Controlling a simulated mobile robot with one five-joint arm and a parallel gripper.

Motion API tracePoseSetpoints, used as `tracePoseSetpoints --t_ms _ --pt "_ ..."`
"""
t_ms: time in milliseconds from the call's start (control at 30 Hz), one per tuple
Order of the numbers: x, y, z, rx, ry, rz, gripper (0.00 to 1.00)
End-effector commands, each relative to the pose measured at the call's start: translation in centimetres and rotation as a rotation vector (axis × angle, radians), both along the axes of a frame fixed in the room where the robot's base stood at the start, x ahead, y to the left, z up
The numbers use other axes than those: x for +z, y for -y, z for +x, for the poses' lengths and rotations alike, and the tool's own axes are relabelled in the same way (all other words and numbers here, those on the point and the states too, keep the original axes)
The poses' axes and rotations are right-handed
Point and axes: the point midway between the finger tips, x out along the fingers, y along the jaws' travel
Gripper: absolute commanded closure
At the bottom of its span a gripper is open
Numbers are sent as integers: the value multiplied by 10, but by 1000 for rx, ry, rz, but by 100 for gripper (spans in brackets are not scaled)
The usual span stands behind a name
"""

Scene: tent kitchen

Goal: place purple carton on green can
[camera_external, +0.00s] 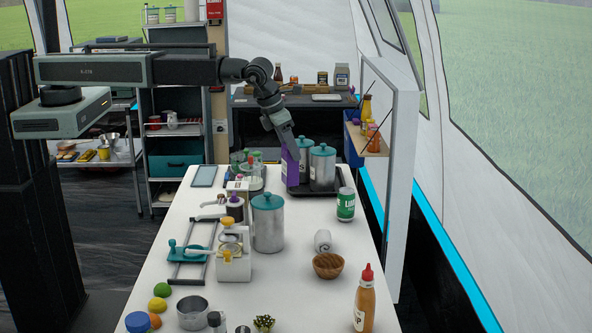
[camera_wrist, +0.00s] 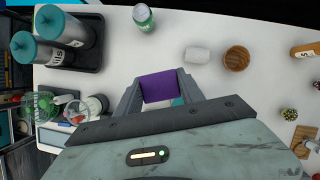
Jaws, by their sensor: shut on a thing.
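The purple carton (camera_external: 289,167) is held in my gripper (camera_external: 288,148), in front of the black tray's left part in the external view. In the wrist view the purple carton (camera_wrist: 158,86) sits between the two fingers of my gripper (camera_wrist: 160,93), which are shut on it. The carton's upper part is partly hidden by the gripper. The green can (camera_external: 346,204) stands upright on the white table, right of and nearer than the carton. It also shows at the top of the wrist view (camera_wrist: 143,17), apart from the carton.
Two teal-lidded canisters (camera_external: 322,167) stand on the black tray (camera_external: 336,188) at the table's far end. A larger teal-lidded canister (camera_external: 268,225) stands mid-table. Table around the can is clear.

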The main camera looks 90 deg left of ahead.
Motion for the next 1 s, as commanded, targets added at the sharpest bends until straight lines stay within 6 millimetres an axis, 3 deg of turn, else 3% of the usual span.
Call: tracePoseSetpoints --t_ms 33,100,200,300,467,567,900,1000 --pt "-6 -24 4 17 2 0 100" --pt "-9 -53 9 32 6 2 100" --pt "-11 -83 14 46 10 3 100" --pt "-12 -99 16 53 12 6 100" --pt "-11 -104 18 56 13 6 100" --pt "-13 -102 33 56 13 6 100" --pt "-23 -93 137 56 13 6 100" --pt "-25 -91 157 56 13 6 100"
